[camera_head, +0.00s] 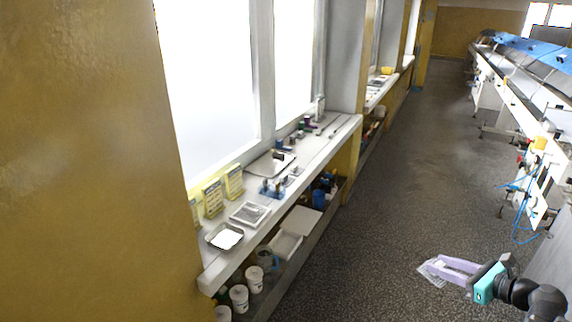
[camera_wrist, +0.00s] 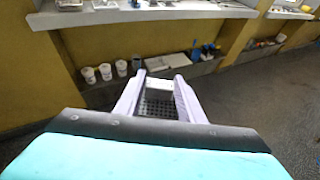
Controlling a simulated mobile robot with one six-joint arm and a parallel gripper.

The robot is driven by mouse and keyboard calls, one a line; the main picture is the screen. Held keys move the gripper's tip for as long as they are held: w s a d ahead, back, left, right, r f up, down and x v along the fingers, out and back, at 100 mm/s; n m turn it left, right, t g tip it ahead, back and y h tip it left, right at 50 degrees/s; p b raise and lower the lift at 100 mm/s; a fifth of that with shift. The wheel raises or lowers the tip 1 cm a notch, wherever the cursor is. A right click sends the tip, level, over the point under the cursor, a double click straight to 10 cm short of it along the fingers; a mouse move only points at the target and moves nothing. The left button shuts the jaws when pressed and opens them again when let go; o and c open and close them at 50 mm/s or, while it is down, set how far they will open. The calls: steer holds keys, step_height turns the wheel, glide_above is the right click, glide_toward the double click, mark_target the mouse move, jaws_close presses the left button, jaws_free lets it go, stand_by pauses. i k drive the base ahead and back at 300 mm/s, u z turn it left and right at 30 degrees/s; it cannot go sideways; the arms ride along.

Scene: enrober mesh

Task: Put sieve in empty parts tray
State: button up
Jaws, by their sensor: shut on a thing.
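My gripper (camera_head: 440,268) has pale lilac fingers and is out over the floor at the lower right of the head view. It is shut on the sieve, a flat mesh piece (camera_wrist: 158,106) that shows dark between the fingers in the wrist view. A metal tray (camera_head: 209,239) with a pale, apparently empty inside sits at the near end of the white window sill. A second, grey rectangular tray (camera_head: 250,214) lies just beyond it; I cannot tell what it holds. The gripper is well apart from both trays.
The sill (camera_head: 216,276) also bears yellow boxes (camera_head: 213,198), a larger tray (camera_head: 271,164) and small bottles. A lower shelf holds white tubs (camera_head: 239,298) and white trays (camera_head: 300,221). A long machine line (camera_head: 530,110) stands at right. The floor aisle (camera_head: 400,180) between is clear.

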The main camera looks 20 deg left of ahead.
mark_target(271, 163)
steer(key=z, duration=0.15)
steer(key=i, duration=1.65)
steer(key=z, duration=0.9)
steer(key=k, duration=0.05)
steer(key=u, duration=2.95)
